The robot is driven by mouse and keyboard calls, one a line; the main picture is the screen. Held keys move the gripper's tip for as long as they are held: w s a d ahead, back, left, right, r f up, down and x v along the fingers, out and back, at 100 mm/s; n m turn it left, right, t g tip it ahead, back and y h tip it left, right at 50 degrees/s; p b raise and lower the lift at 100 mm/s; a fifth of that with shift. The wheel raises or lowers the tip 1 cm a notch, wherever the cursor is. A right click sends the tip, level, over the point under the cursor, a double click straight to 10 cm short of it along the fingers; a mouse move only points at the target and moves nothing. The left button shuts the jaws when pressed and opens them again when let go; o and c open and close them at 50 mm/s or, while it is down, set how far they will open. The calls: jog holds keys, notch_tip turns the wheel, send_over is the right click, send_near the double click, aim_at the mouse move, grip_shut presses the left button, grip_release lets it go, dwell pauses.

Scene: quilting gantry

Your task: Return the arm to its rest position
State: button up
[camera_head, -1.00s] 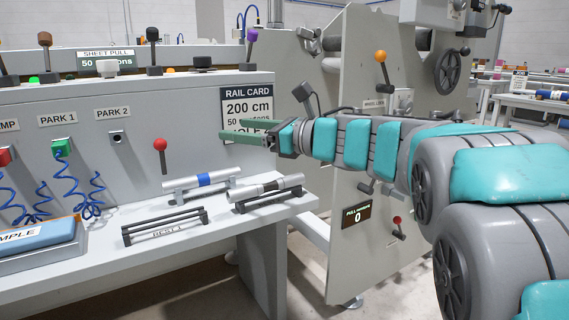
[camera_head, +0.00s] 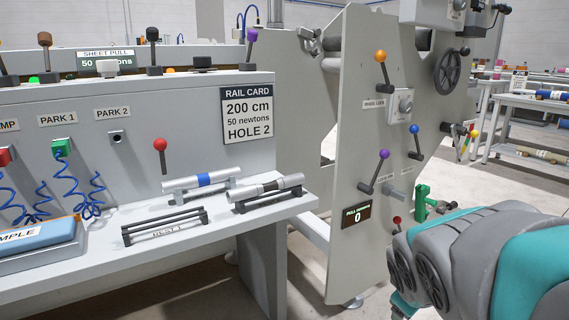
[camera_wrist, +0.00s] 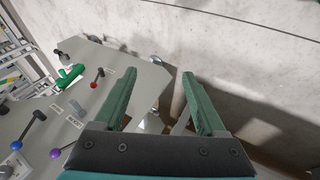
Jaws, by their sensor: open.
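My gripper (camera_wrist: 157,76) shows in the wrist view with its two green fingers apart and nothing between them. It points down over the pale concrete floor (camera_wrist: 240,50), beside the grey machine panel (camera_wrist: 130,75). In the head view my arm (camera_head: 470,255) is folded at the lower right. My gripper cannot be made out there.
The machine side plate (camera_head: 362,120) carries levers with orange (camera_head: 380,56), blue (camera_head: 414,129) and purple (camera_head: 383,154) knobs. A green handle (camera_head: 420,204) stands out near my arm. The bench (camera_head: 100,260) at left holds rollers. Open floor lies at right.

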jog(key=s+a+f+m+g+y, duration=0.1)
jog(key=s+a+f+m+g, duration=0.15)
jog(key=s, duration=0.45)
jog(key=s+a+f+m+g+y, duration=0.1)
jog(key=s+a+f+m+g, duration=0.15)
jog(key=s, duration=0.45)
jog(key=s+a+f+m+g+y, duration=0.1)
jog(key=s+a+f+m+g, duration=0.15)
jog(key=s, duration=0.55)
notch_tip(320, 180, up, 15)
jog(key=p, duration=1.5)
jog(key=shift+w+a+f+n, duration=0.2)
jog(key=shift+w+a+n, duration=0.15)
jog(key=shift+n, duration=0.1)
